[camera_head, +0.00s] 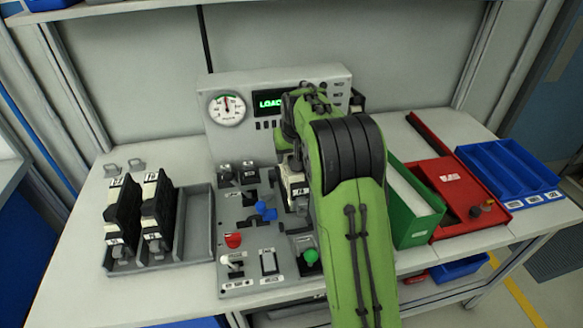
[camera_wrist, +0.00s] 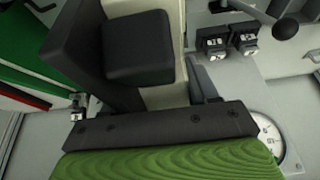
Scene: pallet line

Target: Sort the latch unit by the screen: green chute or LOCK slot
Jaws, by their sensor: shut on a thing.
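The latch unit (camera_head: 299,187) is a cream and black block over the middle of the console, largely hidden by my arm. My gripper (camera_head: 291,160) is shut on it; its fingertips are mostly hidden. In the wrist view the black and cream unit (camera_wrist: 140,45) fills the upper middle. I cannot tell whether it touches the fixture below. The screen (camera_head: 268,103) shows green letters that read "LOAD", partly covered by my arm. The green chute (camera_head: 418,226) stands just right of my arm. A red tray (camera_head: 450,177) with a slot and a white label is beside it.
A grey rack (camera_head: 203,222) at left holds two black units (camera_head: 122,212) and has an empty lane. The console carries a gauge (camera_head: 227,108), a blue handle (camera_head: 265,211), a red knob (camera_head: 233,240) and a green button (camera_head: 310,256). Blue bins (camera_head: 508,170) stand far right.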

